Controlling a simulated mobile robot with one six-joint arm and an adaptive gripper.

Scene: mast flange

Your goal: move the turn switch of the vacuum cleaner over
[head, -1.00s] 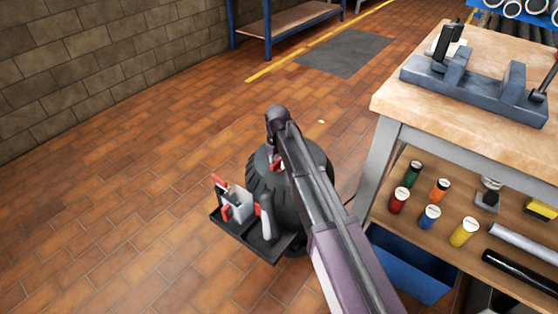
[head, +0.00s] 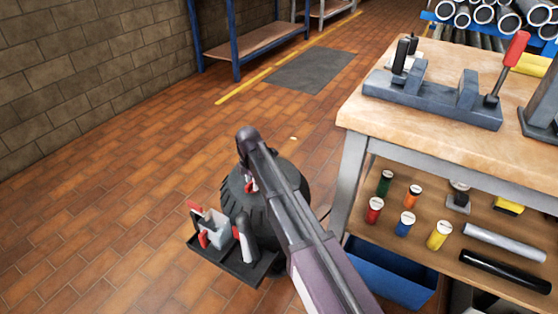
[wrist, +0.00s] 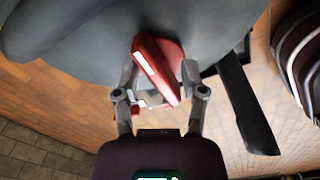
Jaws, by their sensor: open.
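The vacuum cleaner (head: 293,172) is a dark, rounded drum on the tiled floor, partly covered by my arm in the head view. Its turn switch (wrist: 173,56) is a red knob with a white stripe on a grey surface in the wrist view. A small bit of red on the drum also shows beside my arm in the head view. My gripper (wrist: 160,78) is open, with one finger on each side of the red knob. I cannot tell whether the fingers touch it.
A black tray (head: 224,264) with red-handled tools sits at the drum's front left. A workbench (head: 425,120) with a vise-like fixture stands to the right, a blue bin (head: 392,274) below it. Floor on the left is clear.

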